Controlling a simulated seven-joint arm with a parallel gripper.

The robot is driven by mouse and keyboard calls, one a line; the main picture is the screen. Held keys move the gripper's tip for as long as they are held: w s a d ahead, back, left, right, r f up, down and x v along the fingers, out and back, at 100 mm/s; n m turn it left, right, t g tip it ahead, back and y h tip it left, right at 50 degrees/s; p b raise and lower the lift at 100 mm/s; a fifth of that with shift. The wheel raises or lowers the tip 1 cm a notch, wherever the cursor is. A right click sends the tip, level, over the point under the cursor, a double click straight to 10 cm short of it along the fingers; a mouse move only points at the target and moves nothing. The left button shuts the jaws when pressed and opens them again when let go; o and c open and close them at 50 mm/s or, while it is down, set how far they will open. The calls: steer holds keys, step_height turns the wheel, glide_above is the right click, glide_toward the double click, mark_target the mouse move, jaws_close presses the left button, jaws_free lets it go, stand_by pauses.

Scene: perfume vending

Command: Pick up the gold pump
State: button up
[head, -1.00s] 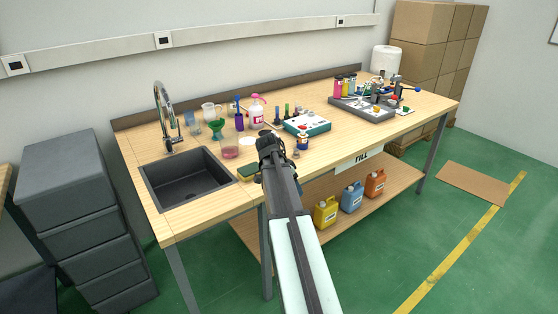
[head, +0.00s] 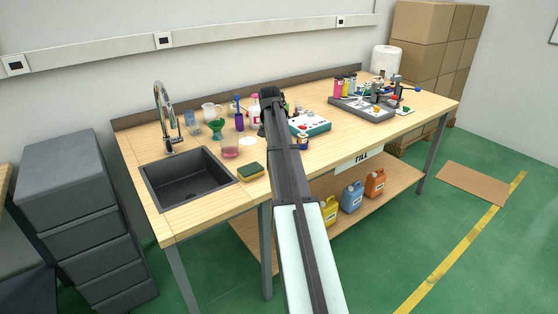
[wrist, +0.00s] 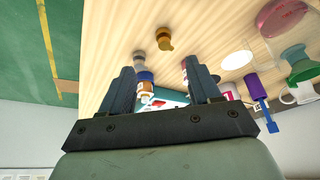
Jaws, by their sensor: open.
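The gold pump (wrist: 164,38) is a small golden-brown piece with a round head and a short side spout. In the wrist view it lies on the wooden table, at the top and near the centre. My gripper (wrist: 160,74) is open and empty, and the pump is beyond its fingertips, apart from them. In the head view my gripper (head: 272,97) is over the middle of the workbench (head: 200,218), and I cannot make out the pump there; my arm covers part of that area.
A small bottle with a blue band (wrist: 146,80) shows between the fingers, by the teal tray (head: 318,127). The sink (head: 185,178) and sponge (head: 250,171) are left.

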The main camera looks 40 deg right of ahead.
steer(key=x, duration=0.9)
steer(key=w+x, duration=0.1)
steer(key=x, duration=0.3)
steer(key=shift+d, duration=0.15)
steer(key=shift+c, duration=0.2)
steer(key=c, duration=1.1)
